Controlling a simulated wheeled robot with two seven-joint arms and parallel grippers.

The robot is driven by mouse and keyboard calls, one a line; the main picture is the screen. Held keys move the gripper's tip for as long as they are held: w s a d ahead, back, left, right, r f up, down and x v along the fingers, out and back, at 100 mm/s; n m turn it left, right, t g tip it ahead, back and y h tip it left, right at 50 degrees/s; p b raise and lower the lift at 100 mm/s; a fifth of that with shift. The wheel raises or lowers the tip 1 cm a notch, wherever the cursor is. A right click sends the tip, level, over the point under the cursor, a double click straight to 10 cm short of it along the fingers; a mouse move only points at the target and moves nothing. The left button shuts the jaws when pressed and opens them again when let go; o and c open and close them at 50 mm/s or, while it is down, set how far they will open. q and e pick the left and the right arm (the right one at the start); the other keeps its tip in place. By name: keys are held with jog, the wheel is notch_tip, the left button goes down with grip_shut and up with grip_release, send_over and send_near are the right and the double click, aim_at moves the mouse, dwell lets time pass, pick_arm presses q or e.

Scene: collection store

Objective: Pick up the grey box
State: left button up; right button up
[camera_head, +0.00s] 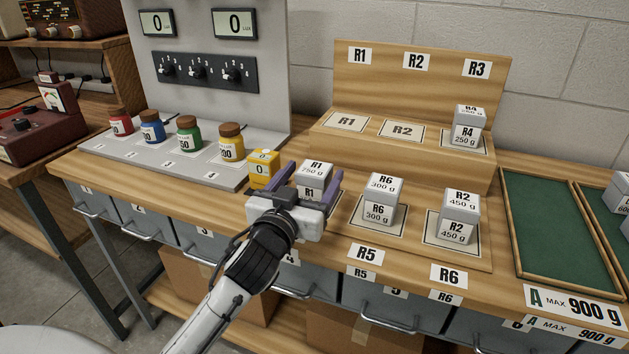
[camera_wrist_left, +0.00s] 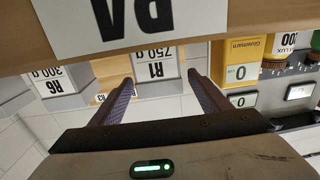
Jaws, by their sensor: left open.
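Several grey boxes with white labels stand on the wooden bench in the head view. The grey box labelled R1 750 g (camera_head: 316,168) is directly in front of my left gripper (camera_head: 312,180), which partly covers it. Its purple fingers are spread open to the left and right of that box. In the left wrist view, the R1 box (camera_wrist_left: 155,62) appears upside down, lined up between the open fingertips (camera_wrist_left: 161,78). I cannot tell whether the fingers reach around it. My right gripper is not in view.
Grey boxes R6 300 g (camera_head: 380,200) and R2 450 g (camera_head: 458,220) stand to the right, R4 250 g (camera_head: 467,130) on the raised step (camera_head: 330,142). A yellow box (camera_head: 263,166) is close on the left. A green tray (camera_head: 545,225) on the right is empty.

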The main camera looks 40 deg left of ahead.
pick_arm(q)
jog(key=shift+x, duration=0.8)
jog(key=shift+w, duration=0.1)
jog(key=shift+c, duration=0.4)
